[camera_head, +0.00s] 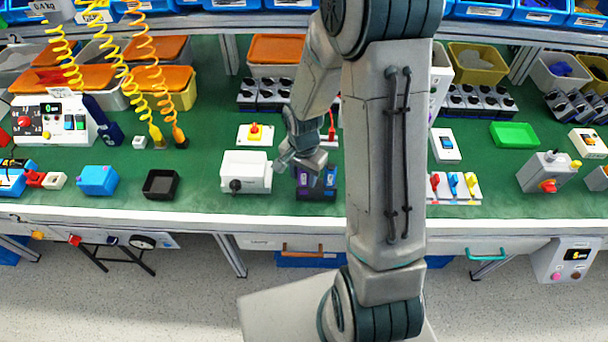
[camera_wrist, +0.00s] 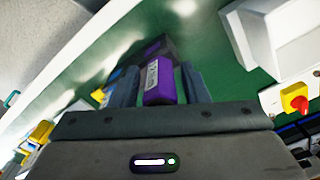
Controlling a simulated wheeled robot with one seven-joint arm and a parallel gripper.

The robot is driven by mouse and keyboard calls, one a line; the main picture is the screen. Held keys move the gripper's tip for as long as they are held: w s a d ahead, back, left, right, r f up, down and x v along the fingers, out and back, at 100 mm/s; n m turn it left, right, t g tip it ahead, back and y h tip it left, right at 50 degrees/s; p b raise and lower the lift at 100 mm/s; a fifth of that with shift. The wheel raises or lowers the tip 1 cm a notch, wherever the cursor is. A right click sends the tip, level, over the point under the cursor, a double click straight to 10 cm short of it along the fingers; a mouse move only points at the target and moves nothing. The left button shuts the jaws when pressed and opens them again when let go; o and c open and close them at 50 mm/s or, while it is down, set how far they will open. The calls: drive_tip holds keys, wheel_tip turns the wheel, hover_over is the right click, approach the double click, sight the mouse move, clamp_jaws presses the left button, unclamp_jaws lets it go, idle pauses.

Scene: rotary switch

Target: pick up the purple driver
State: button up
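The purple driver (camera_wrist: 158,82) shows in the wrist view between the two fingers of my gripper (camera_wrist: 158,84), with a label on its side. A narrow gap seems to show on each side of it, so the fingers look open around it. In the head view the purple driver (camera_head: 303,178) stands in a dark holder (camera_head: 316,195), beside a blue driver (camera_head: 329,178). My gripper (camera_head: 298,160) is just above the holder there. The driver's lower end is hidden in the holder.
A white box with a black knob (camera_head: 245,173) stands just left of the holder. A yellow-and-red switch (camera_head: 255,133) is behind it. A panel of colored levers (camera_head: 454,187) lies to the right, beyond my arm. The front table edge (camera_head: 280,222) is close.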

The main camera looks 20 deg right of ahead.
drive_tip(key=c, duration=0.7)
drive_tip(key=shift+r, duration=0.1)
wheel_tip(320, 180, up, 10)
drive_tip(key=shift+f+b, duration=0.1)
drive_tip(key=shift+b, duration=0.25)
drive_tip(key=o, duration=0.4)
clamp_jaws()
wheel_tip(320, 180, up, 8)
drive_tip(key=p, duration=0.5)
drive_tip(key=shift+f, duration=0.2)
